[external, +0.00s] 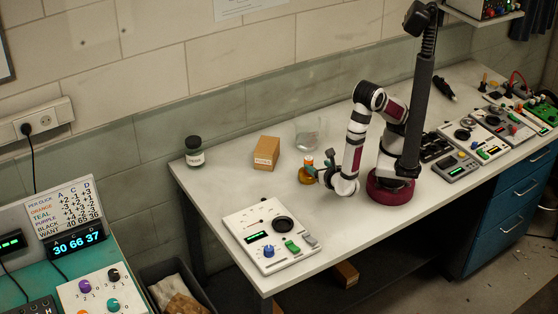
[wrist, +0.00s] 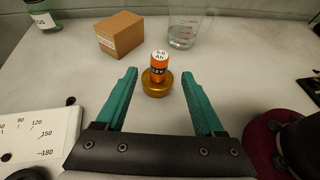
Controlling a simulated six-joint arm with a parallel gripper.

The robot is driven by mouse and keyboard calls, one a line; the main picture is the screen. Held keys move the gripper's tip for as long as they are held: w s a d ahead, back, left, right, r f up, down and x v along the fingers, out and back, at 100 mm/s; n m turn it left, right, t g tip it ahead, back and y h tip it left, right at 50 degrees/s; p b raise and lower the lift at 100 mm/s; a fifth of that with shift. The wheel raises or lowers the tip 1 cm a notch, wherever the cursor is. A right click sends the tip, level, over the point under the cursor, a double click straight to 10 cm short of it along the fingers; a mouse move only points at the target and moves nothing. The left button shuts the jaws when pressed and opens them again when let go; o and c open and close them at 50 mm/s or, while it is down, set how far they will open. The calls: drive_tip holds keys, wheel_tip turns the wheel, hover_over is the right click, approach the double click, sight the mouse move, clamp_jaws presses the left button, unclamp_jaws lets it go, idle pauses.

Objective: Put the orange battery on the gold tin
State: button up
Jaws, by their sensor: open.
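The orange battery (wrist: 158,66) has a white top and a dark label band. It stands upright on the gold tin (wrist: 155,87), a low round gold piece on the bench. In the external view the orange battery (external: 309,160) shows above the gold tin (external: 305,177), beside my gripper (external: 319,172). In the wrist view my gripper (wrist: 160,76) is open, with its teal fingers apart on either side of the battery and tin. Clear gaps show between the fingers and the battery, and nothing is held.
A cardboard box (external: 266,153) and a clear beaker (external: 310,131) stand behind. A dark-capped jar (external: 194,152) is at the far left corner. A white panel with a dial (external: 270,240) lies at the front left. The bench between panel and box is clear.

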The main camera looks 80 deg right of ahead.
drive_tip(key=s+d+r+m+g+y, duration=0.2)
drive_tip(key=s+r+m+y, duration=0.3)
drive_tip(key=m, duration=1)
drive_tip(key=s+d+r+m+g+y, duration=0.2)
drive_tip(key=s+r+m+g+y, duration=0.3)
drive_tip(key=m, duration=1)
wheel_tip(320, 180, up, 2)
drive_tip(key=s+y, duration=0.1)
drive_tip(key=y, duration=0.2)
drive_tip(key=shift+s+d+r, duration=0.15)
drive_tip(key=shift+s+d, duration=0.1)
drive_tip(key=shift+d, duration=0.15)
